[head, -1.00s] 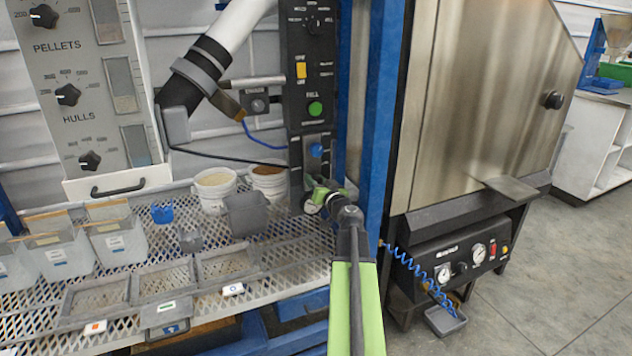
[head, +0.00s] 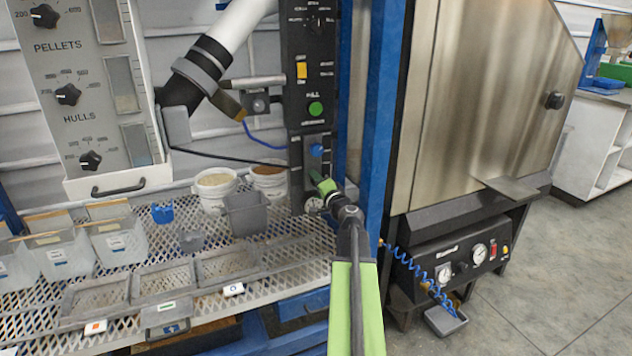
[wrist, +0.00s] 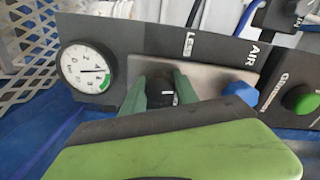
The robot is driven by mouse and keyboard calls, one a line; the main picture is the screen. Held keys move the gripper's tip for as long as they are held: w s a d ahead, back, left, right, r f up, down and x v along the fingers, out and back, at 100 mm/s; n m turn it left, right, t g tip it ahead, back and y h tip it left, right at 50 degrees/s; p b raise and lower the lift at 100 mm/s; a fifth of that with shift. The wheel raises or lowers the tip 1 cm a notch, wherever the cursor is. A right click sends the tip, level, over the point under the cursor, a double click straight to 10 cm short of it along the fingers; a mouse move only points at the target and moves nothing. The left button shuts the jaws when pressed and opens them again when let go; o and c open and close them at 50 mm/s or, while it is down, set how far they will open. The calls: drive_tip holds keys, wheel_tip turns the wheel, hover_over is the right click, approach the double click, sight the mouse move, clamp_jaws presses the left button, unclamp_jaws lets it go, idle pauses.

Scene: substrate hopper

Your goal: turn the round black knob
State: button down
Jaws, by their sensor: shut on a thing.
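The round black knob (wrist: 161,91) sits on a metal plate of the black control panel, seen in the wrist view between the green fingers of my gripper (wrist: 161,92). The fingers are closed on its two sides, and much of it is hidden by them. The panel shows the words "LESS" and "AIR" beside it. In the head view my gripper (head: 318,178) reaches the lower part of the panel, below the blue knob (head: 316,150), and hides the black knob. The blue knob (wrist: 240,93) is right of my gripper in the wrist view.
A round gauge (wrist: 86,70) is left of my gripper in the wrist view. A green button (head: 315,109) is higher on the panel. White buckets (head: 215,188) and a grey bin (head: 246,213) stand left of my gripper. A blue post (head: 378,130) rises close on the right.

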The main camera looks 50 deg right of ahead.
drive_tip(key=m, duration=0.4)
drive_tip(key=shift+s+m, duration=0.1)
drive_tip(key=shift+m, duration=1.7)
drive_tip(key=c, duration=0.9)
unclamp_jaws()
drive_tip(key=shift+c, duration=0.2)
